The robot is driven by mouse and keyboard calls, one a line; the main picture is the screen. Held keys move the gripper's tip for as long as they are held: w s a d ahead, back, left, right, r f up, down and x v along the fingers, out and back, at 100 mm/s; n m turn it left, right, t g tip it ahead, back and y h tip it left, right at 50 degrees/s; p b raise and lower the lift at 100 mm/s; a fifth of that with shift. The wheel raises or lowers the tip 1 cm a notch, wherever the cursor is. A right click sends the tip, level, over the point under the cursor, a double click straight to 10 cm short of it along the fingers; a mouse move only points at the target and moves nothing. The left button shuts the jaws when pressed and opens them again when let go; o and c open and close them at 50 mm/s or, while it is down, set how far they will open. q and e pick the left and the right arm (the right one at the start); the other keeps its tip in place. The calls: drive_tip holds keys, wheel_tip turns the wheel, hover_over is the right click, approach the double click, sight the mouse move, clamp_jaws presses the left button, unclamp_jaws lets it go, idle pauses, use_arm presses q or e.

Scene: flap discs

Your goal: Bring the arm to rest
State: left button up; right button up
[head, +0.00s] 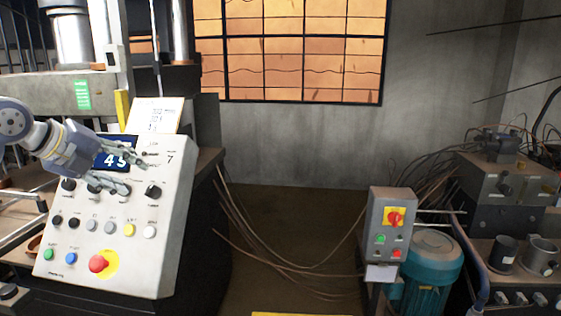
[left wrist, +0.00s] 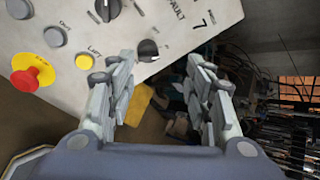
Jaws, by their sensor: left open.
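My left gripper (head: 138,172) is open and empty in front of the upper part of a pale control panel (head: 140,215) in the head view. Its fingers partly cover a blue display (head: 118,160) that reads 49 or similar, and some of the black knobs. In the left wrist view the two spread fingers (left wrist: 163,95) have nothing between them. A black knob (left wrist: 148,50) of the panel shows just beyond the left finger; I cannot tell the exact gap. My right gripper is not in view.
The panel carries a red mushroom button (head: 98,264) and several coloured buttons. A grey switch box (head: 388,225) and a teal motor (head: 430,268) stand to the right. Loose cables (head: 275,262) hang over the floor between. The wall below the window (head: 290,50) is clear.

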use_arm(q)
drive_tip(key=s+d+f+n+t+h, duration=0.1)
drive_tip(key=s+d+t+h, duration=0.1)
drive_tip(key=d+h, duration=0.8)
drive_tip(key=s+d+f+t+h, duration=0.1)
drive_tip(key=s+d+t+h, duration=0.2)
drive_tip(key=d, duration=1.4)
drive_tip(key=a+f+n+t+y, duration=0.8)
drive_tip(key=f+n+y, duration=0.4)
drive_tip(key=n, duration=0.6)
drive_tip(key=s+a+f+n+g+y, duration=0.3)
drive_tip(key=f+g, duration=0.1)
drive_tip(key=f, duration=0.4)
drive_tip(key=s+a+f+n+g+y, duration=0.3)
drive_tip(key=f+g, duration=0.1)
drive_tip(key=f, duration=0.4)
drive_tip(key=s+d+f+g+h, duration=0.1)
drive_tip(key=s+f+g, duration=0.6)
drive_tip(key=s, duration=0.6)
drive_tip(key=s+d+f+g, duration=0.2)
drive_tip(key=s+f+g, duration=0.2)
drive_tip(key=s+f, duration=0.75)
drive_tip(key=s+f+g, duration=0.1)
drive_tip(key=s+f, duration=0.2)
drive_tip(key=f, duration=2.2)
drive_tip(key=s+a+f+g, duration=0.1)
drive_tip(key=s+a+f, duration=0.2)
drive_tip(key=s+f, duration=1.3)
drive_tip(key=shift+s, duration=0.3)
